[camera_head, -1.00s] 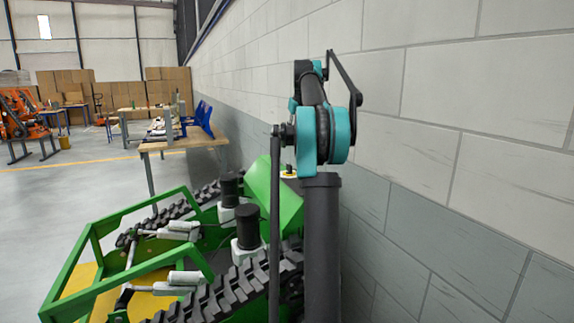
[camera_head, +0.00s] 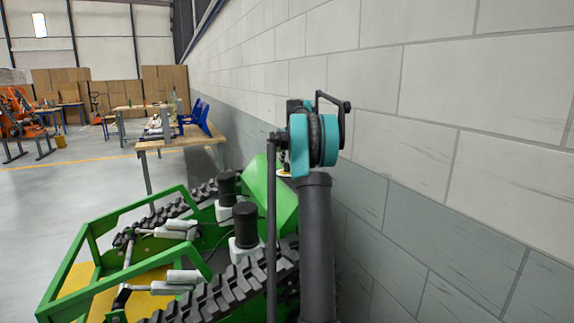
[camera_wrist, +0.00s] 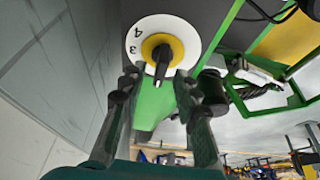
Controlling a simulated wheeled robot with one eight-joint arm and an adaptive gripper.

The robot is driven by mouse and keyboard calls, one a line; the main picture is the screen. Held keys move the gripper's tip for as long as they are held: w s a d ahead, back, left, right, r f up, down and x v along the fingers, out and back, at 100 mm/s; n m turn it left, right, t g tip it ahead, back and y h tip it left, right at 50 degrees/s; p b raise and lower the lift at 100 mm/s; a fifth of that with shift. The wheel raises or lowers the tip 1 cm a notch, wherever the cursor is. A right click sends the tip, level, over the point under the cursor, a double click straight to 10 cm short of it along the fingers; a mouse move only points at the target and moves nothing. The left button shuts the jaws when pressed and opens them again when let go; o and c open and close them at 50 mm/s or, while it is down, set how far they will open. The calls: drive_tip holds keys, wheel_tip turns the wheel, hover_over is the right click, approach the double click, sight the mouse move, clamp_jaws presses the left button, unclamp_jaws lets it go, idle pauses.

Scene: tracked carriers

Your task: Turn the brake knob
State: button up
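The brake knob (camera_wrist: 163,56) shows in the wrist view as a black pointer knob on a yellow disc. It sits in a round white dial (camera_wrist: 136,52) marked with 3 and 4, at the upper middle. My gripper (camera_wrist: 158,80) is open, with its two dark fingers on either side below the knob. The fingers look apart from the knob, and nothing is held between them. In the head view my arm mostly hides the dial, and my gripper cannot be made out there.
The green tracked carrier (camera_head: 268,192) stands beside a grey block wall (camera_head: 440,185), close on the right of my arm. Black cylinders (camera_head: 245,222) rise from the carrier. A wooden workbench (camera_head: 180,140) stands behind it. Open floor (camera_head: 60,200) lies to the left.

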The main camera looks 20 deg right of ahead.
drive_tip(key=shift+x, duration=1.15)
clamp_jaws()
